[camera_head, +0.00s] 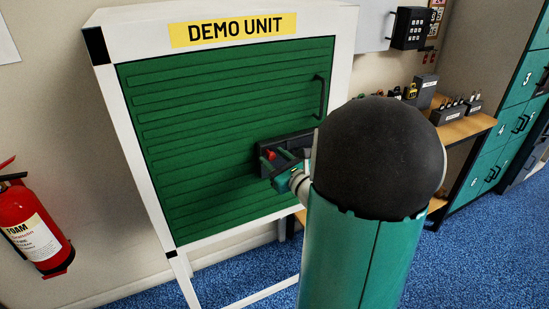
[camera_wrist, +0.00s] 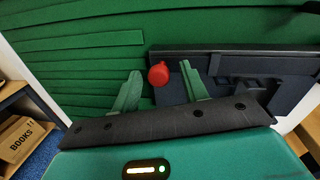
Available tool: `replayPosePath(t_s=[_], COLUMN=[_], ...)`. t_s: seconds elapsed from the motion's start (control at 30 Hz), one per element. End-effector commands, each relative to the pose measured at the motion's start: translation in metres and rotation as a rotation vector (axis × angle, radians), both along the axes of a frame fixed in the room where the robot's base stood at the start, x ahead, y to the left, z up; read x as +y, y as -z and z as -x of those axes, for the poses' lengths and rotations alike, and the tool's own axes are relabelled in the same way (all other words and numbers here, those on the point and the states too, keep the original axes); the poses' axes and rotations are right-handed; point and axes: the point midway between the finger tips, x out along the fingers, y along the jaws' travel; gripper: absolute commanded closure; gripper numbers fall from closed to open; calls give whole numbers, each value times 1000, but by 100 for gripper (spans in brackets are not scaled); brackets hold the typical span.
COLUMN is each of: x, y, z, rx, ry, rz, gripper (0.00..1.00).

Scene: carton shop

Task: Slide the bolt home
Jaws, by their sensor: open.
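The bolt sits on a dark plate (camera_head: 284,150) low on the right side of the green slatted door. Its red knob (camera_head: 270,155) shows left of my arm; the knob also shows in the wrist view (camera_wrist: 158,73). My gripper (camera_head: 283,172) is in front of the knob. In the wrist view my gripper (camera_wrist: 162,84) is open, with its two green fingers apart and the red knob between their tips, nearer the left finger. I cannot tell whether either finger touches it. The plate's right part is hidden behind my arm in the head view.
The green door (camera_head: 220,120) is set in a white frame marked DEMO UNIT, with a black handle (camera_head: 320,96) higher up. A red extinguisher (camera_head: 30,230) hangs at left. A bench (camera_head: 465,128) with padlocks and teal lockers (camera_head: 510,125) stands at right.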

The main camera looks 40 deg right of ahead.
Motion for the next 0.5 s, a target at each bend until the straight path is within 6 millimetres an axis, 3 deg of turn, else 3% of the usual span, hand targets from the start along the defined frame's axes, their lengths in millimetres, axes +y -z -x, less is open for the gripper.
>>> replayPosePath(t_s=[0.13, 0.33, 0.5], x=[0, 0, -1], y=[0, 0, 0], z=[1, 0, 0], rx=[0, 0, -1], ry=[0, 0, -1], rz=[0, 0, 1], gripper=[60, 99, 100])
